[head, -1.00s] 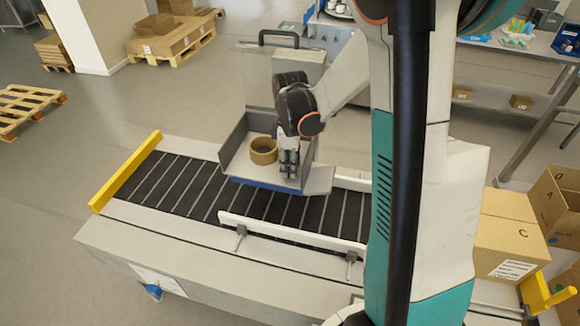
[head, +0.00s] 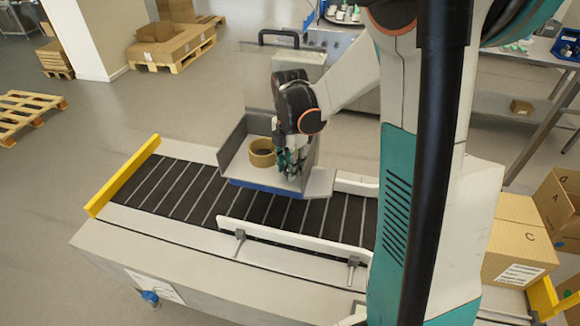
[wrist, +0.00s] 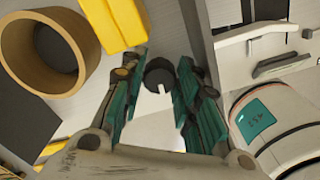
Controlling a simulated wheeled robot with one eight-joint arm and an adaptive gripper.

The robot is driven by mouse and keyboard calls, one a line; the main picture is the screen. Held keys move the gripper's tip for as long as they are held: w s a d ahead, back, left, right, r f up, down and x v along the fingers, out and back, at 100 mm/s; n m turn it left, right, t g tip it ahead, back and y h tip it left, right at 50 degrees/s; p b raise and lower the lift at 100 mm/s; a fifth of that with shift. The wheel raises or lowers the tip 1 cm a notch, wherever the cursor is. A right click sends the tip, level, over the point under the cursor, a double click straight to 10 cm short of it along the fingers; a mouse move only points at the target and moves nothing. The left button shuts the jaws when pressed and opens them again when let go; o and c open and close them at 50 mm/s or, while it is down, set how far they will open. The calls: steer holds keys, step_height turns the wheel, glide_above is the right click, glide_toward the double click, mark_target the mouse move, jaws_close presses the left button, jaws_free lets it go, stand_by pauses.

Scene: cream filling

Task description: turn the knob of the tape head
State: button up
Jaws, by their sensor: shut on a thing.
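The tape head (head: 236,146) is a grey open housing with a blue lower edge, standing over the conveyor in the head view. A brown tape roll (head: 262,153) sits inside it, left of my gripper (head: 288,166). The roll also fills the upper left of the wrist view (wrist: 72,72). The dark round knob (wrist: 158,72) with a pale slot mark shows in the wrist view, between the teal fingers of my gripper (wrist: 162,80). The fingers are shut on the knob from both sides. In the head view my gripper and wrist hide the knob.
The belt (head: 185,185) runs under the tape head, with a white guide rail (head: 290,240) in front and a yellow end bar (head: 125,176) at left. A clear panel with a black handle (head: 278,36) stands behind. Cardboard boxes (head: 515,240) are at right.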

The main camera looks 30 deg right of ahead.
steer(key=shift+n, duration=0.6)
steer(key=o, duration=0.8)
